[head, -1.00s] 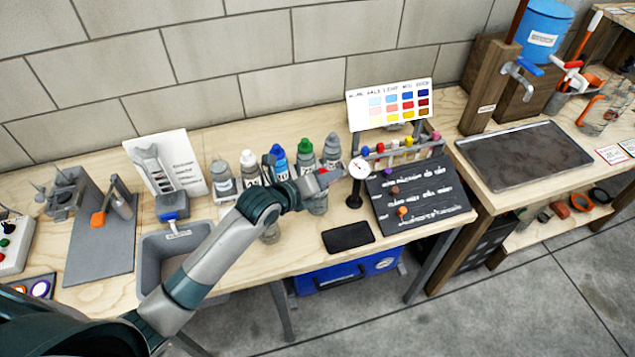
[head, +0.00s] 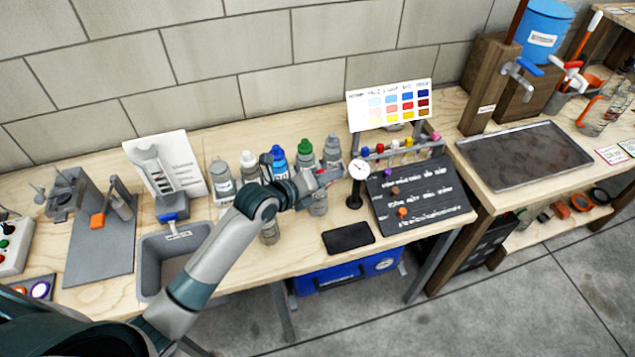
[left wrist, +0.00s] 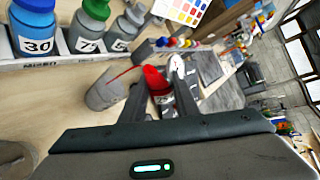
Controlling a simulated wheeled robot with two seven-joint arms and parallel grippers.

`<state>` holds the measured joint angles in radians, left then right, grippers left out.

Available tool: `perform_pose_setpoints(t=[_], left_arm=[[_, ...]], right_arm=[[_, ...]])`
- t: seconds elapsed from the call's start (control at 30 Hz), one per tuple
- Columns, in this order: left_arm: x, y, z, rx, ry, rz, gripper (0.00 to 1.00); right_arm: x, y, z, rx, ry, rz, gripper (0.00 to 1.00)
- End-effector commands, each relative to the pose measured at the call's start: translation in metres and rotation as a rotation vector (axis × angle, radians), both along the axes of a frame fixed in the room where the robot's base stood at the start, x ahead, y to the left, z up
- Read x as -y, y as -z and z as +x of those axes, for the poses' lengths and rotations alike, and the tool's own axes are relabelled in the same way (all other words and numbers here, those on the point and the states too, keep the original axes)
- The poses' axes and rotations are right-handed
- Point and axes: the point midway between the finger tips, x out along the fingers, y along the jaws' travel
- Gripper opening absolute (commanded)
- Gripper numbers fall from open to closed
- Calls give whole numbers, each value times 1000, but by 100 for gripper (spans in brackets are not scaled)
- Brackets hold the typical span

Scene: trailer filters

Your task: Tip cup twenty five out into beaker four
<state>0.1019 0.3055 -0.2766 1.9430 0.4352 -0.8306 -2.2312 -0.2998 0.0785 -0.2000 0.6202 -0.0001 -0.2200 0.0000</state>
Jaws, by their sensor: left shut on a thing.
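My left gripper (head: 322,178) is shut on a small cup with red in it, above the bench in front of the bottle row. In the left wrist view the cup (left wrist: 157,82) sits tilted between the two fingers (left wrist: 158,108). A clear grey beaker (left wrist: 104,90) stands just left of the cup. A thin red streak runs between the cup side and the beaker's mouth, like a stream. In the head view a beaker (head: 318,206) stands under the gripper. Another glass (head: 269,232) stands partly behind my arm. I cannot read the numbers on cup or beaker. My right gripper is not in view.
Several capped bottles, one with a blue cap (head: 278,158), stand behind the gripper. A dial gauge (head: 358,172) stands close on its right. A black board (head: 422,192), a dark pad (head: 348,237) and a grey sink (head: 160,265) lie around it.

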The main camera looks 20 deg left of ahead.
Motion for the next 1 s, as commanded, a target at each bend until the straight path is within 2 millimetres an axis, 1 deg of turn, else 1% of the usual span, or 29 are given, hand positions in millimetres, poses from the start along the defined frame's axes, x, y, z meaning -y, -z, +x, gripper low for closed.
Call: perform_pose_setpoints(t=[1.0], left_arm=[[1,-3,-1,-49,-7,-55,6]], right_arm=[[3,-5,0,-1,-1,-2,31]])
